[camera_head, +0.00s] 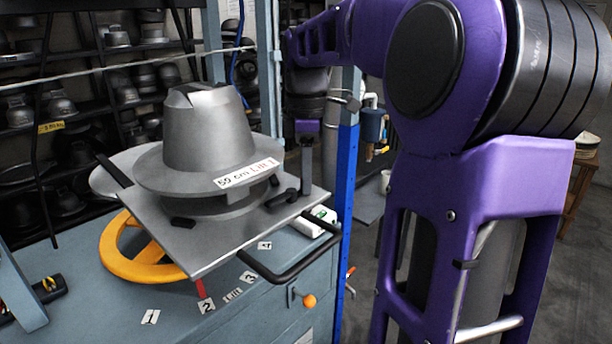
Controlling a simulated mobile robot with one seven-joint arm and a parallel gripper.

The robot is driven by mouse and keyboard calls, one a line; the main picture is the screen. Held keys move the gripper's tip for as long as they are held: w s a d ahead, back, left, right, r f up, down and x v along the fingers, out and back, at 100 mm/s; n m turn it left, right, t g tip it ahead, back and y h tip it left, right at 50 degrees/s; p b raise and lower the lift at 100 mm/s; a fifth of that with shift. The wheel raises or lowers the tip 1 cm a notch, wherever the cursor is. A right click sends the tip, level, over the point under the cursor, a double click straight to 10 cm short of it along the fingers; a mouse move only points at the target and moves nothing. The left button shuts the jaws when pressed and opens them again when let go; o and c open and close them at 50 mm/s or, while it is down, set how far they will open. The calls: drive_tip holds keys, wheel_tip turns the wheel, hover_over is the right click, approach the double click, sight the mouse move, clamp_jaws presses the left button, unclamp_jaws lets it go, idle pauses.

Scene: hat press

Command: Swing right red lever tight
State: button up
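A short red lever part (200,288) shows under the front edge of the metal plate, beside the label "2". Another small red piece (350,280) shows low at the right, just past the blue post; I cannot tell whether it is a lever. My purple arm reaches in from the right. My gripper (306,165) points down above the right side of the plate, near a black clamp handle (285,197). Only a narrow grey finger part shows, so its opening is unclear. I cannot tell whether it touches the handle. Both red parts are well below my gripper.
A grey metal hat form (209,130) stands on the tilted plate (215,237). A yellow handwheel (140,262) is below it. A black bar handle (290,268) sticks out in front. The blue post (347,190) stands right of the press. Shelves of hat forms fill the back left.

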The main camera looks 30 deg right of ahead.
sight(312, 201)
clamp_jaws()
drive_tip(key=m, duration=0.1)
drive_tip(key=s+m+p, duration=0.1)
drive_tip(key=shift+r+m, duration=0.15)
drive_tip(key=shift+m, duration=0.15)
drive_tip(key=m+p, duration=0.1)
drive_tip(key=m, duration=0.1)
drive_tip(key=s+m+p, duration=0.1)
drive_tip(key=shift+s+m, duration=0.1)
drive_tip(key=shift+m, duration=0.3)
drive_tip(key=m, duration=0.1)
drive_tip(key=s+m, duration=0.1)
drive_tip(key=m, duration=0.1)
drive_tip(key=shift+a+p, duration=0.2)
drive_tip(key=shift+p, duration=0.15)
drive_tip(key=shift+s+a+m, duration=0.1)
drive_tip(key=shift+s+m, duration=0.1)
drive_tip(key=shift+m, duration=0.55)
drive_tip(key=shift+s+a+m, duration=0.1)
drive_tip(key=shift+s+m, duration=0.1)
drive_tip(key=shift+m, duration=0.55)
